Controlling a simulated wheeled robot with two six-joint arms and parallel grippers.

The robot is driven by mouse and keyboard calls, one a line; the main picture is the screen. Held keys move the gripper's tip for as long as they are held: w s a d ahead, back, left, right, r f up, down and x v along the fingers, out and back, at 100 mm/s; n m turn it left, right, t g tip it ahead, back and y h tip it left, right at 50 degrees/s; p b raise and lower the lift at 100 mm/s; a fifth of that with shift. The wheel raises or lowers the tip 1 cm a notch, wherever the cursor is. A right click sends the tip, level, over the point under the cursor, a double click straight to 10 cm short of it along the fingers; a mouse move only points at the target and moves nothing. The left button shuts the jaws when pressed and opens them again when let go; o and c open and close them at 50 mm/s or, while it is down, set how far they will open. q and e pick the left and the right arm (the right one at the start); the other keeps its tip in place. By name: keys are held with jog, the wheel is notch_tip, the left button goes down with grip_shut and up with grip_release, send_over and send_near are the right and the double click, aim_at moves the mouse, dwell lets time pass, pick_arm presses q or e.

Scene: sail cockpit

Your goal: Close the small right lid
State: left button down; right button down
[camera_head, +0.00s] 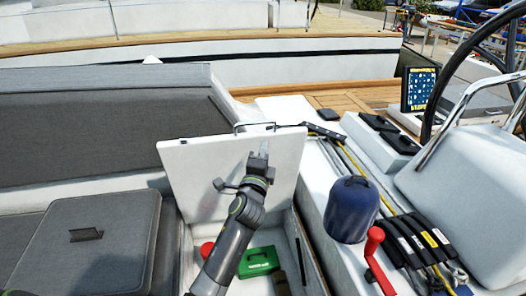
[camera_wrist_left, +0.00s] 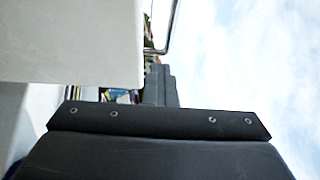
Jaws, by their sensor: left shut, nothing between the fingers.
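The white lid (camera_head: 190,165) stands open and upright in the middle of the head view, with a thin dark handle on its top edge. Below it is an open locker holding a green box (camera_head: 258,262) and a red object (camera_head: 207,249). My left gripper (camera_head: 263,150) is shut and empty, in front of the lid's face near its upper right part. I cannot tell whether it touches the lid. The arm hides part of the lid and locker. In the left wrist view a white panel (camera_wrist_left: 70,40), likely the lid, fills the upper left. My right gripper is not in view.
A grey cushioned cover with a dark handle (camera_head: 85,235) lies at the left. A blue-covered winch (camera_head: 351,210), a red handle (camera_head: 374,243) and ropes lie right of the locker. The steering wheel (camera_head: 470,65) and a screen (camera_head: 420,90) are farther right.

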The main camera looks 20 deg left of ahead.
pick_arm(q)
jog(key=c, duration=2.2)
grip_release()
jog(key=c, duration=1.5)
grip_release()
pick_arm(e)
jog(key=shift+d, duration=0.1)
